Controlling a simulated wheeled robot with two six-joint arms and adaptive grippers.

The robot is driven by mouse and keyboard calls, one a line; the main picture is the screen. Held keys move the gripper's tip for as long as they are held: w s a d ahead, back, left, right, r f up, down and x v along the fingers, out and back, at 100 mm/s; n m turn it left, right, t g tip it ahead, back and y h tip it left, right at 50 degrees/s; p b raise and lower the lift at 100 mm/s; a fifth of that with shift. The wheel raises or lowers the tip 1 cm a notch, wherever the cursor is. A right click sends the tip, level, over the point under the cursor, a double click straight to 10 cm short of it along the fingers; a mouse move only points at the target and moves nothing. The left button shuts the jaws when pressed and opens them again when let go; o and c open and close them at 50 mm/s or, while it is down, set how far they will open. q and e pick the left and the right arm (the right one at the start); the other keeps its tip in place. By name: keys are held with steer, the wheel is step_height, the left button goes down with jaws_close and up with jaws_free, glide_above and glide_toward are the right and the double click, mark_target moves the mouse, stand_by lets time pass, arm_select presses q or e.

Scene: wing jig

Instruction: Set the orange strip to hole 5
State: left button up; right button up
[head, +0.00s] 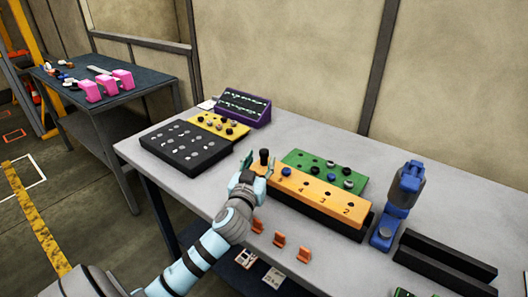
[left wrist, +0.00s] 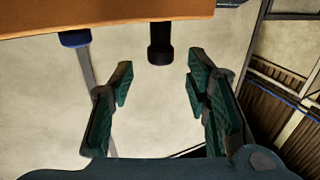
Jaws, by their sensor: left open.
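The orange strip (head: 316,198) lies along a black block on the grey table, with printed numbers and a row of holes. A tall black knob (head: 264,156) stands at its left end, and a lower blue knob (head: 286,171) stands beside that. Several holes to the right look empty. My left gripper (head: 247,174) is open at the strip's left end and partly hides it, so I cannot read the number there. In the left wrist view the strip (left wrist: 120,20) runs along the top. The black knob (left wrist: 160,45) shows between and beyond the open fingers (left wrist: 160,75), apart from them.
A green board (head: 325,168) with knobs lies behind the strip. A black board (head: 184,146), yellow board (head: 219,125) and purple rack (head: 243,106) stand at the left. A blue stand (head: 398,206) rises at the right. Small orange clips (head: 279,240) line the front edge.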

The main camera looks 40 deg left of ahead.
mark_target(263, 155)
arm_select(q)
steer(key=x, duration=0.5)
steer(key=shift+w, duration=0.15)
steer(key=shift+f, duration=0.1)
jaws_close()
